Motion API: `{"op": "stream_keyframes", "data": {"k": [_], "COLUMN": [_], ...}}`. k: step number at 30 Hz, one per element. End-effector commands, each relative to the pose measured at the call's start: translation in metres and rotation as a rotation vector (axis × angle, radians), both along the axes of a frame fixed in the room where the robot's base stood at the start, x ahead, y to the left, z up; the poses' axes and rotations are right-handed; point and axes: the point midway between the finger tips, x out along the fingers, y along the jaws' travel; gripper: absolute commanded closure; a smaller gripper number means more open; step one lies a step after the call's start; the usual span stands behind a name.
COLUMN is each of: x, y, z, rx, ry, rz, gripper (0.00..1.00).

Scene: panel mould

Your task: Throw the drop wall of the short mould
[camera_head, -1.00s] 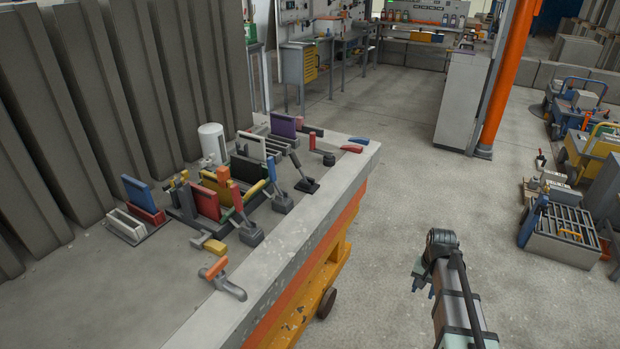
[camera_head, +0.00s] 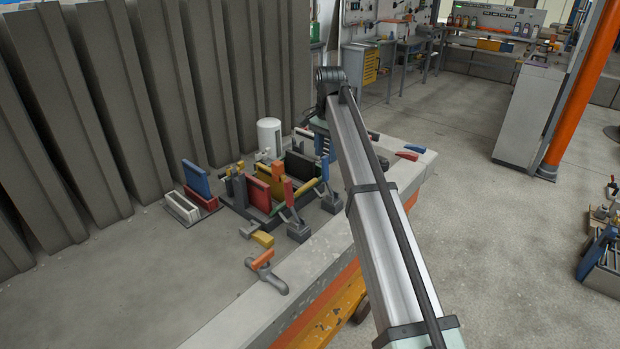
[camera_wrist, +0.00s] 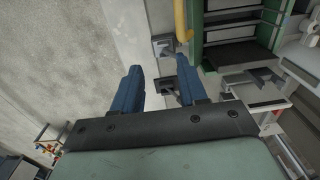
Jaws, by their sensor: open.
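A group of small moulds stands on the grey bench. One has a red wall (camera_head: 270,179), yellow rails and grey lever clamps with coloured handles at its front. A smaller one to the left has a blue wall (camera_head: 196,178) and a pale tray. I cannot tell which is the short mould. My gripper (camera_head: 323,158) is over the right end of the group and hides part of it. In the wrist view its two blue fingers (camera_wrist: 160,74) are apart and empty. Beyond them show a green wall (camera_wrist: 199,45), a yellow bar (camera_wrist: 181,20) and grey clamp parts.
The grey bench (camera_head: 150,280) is clear at the front left. An orange-handled clamp (camera_head: 263,262) lies near its front edge. A white cylinder (camera_head: 269,136) stands behind the moulds. Tall grey panels (camera_head: 110,100) line the back. Red handles (camera_head: 410,152) lie at the bench's right end.

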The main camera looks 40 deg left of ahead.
Motion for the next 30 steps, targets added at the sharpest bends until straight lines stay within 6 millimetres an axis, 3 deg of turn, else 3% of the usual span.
{"op": "stream_keyframes", "data": {"k": [1, 4, 10, 30], "x": [-0.007, -0.019, -0.027, -0.027], "y": [0.016, 0.031, 0.037, 0.038], "z": [0.015, 0.030, 0.031, -0.075], "rx": [0.001, 0.001, -0.001, 0.000], "ry": [0.000, 0.000, 0.002, 0.002], "rz": [0.003, 0.002, 0.000, 0.001], "gripper": [0.58, 0.58, 0.58, 0.58]}}
